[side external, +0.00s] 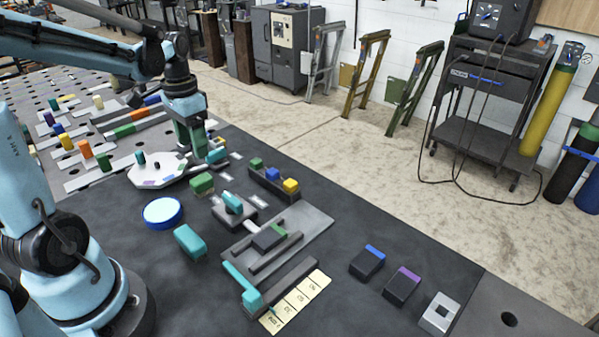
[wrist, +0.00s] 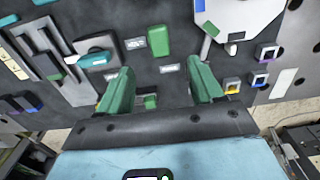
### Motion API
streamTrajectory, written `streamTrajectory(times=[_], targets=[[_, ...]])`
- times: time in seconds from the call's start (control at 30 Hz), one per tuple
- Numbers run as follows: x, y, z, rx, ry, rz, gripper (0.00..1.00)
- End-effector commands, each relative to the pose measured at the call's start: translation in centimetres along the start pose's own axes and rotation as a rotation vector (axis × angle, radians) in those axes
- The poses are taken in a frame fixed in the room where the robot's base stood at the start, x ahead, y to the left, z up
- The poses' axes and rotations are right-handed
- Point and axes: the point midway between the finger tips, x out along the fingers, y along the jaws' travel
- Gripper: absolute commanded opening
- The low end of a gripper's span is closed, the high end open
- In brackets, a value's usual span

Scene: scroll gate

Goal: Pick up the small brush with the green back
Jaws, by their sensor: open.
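A small dark block with a green strip (side external: 270,237), which looks like the green-backed brush, lies between the rails of a grey gate plate (side external: 312,226). The same green strip shows small at the left of the wrist view (wrist: 56,76). My gripper (side external: 192,152) is up near the white eight-sided plate, well away from that block. In the wrist view my gripper (wrist: 160,74) has its two green fingers spread with nothing held. A plain green block (side external: 201,184) sits on the dark table close by; I cannot tell whether it is a brush.
A dark tray (side external: 262,181) holds green, blue and yellow cubes. The white eight-sided plate (side external: 152,181) carries small pegs. A blue round disc (side external: 162,211) and a teal block (side external: 190,241) are nearer my base. Dark blocks with blue (side external: 367,262) and purple (side external: 402,286) strips lie right.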

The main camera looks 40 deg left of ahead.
Motion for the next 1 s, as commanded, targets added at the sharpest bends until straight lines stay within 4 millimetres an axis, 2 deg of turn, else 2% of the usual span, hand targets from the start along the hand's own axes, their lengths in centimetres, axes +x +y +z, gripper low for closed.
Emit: streamTrajectory(times=[0.4, 0.73, 1.0], targets=[[5.4, 0.0, -0.1, 0.0, 0.002, -0.001, 0.66], [7.1, 0.1, 0.0, 0.0, 0.002, -0.001, 0.66], [10.3, 0.1, 0.0, 0.0, 0.003, -0.001, 0.66]])
